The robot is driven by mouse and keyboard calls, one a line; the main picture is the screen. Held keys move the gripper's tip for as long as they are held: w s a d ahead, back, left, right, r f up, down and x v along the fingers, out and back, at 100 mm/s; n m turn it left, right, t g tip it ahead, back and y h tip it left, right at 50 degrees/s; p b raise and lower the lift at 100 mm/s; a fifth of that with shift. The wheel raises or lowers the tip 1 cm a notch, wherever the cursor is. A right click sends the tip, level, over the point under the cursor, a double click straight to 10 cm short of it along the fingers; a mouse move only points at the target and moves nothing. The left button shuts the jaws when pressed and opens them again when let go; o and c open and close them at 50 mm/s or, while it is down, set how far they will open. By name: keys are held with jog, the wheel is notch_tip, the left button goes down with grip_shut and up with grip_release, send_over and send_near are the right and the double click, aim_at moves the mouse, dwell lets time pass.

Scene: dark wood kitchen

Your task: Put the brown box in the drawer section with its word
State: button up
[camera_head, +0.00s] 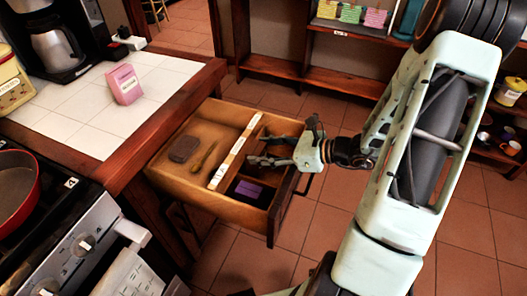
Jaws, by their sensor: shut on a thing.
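The wooden drawer (215,205) is pulled open beneath the tiled counter. A pale divider strip (236,148) with small markings, too small to read, splits it into a left and a right section. My gripper (262,150) reaches in from the right, over the right section. Its jaws are shut on a brown thing, taken as the brown box, which is mostly hidden and hard to tell from the drawer wood. A dark brown block (185,148) and a yellowish-brown slender object (204,157) lie in the left section. A purple item (248,189) lies in the dark front of the right section.
A pink box (125,85) stands on the white tiled counter (85,118). A coffee maker (50,38) is behind it. The stove (75,235) with a red pan (22,188) is at left. Low shelves (345,80) stand behind the drawer. The tiled floor is open around it.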

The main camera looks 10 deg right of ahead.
jog(key=shift+r, duration=0.1)
jog(key=shift+s+f+b, duration=0.1)
jog(key=shift+f+b, duration=0.4)
jog(key=shift+f, duration=0.15)
jog(key=o, duration=1.2)
jog(key=shift+s+f, duration=0.1)
jog(key=shift+s, duration=0.1)
jog(key=shift+r+p, duration=0.5)
jog(key=shift+p, duration=0.05)
jog(key=v, duration=0.4)
jog(key=p+v, duration=0.1)
jog(key=v, duration=0.3)
jog(key=p+v, duration=0.1)
jog(key=v, duration=0.3)
jog(key=shift+w+r, duration=0.25)
jog(key=shift+r, duration=0.05)
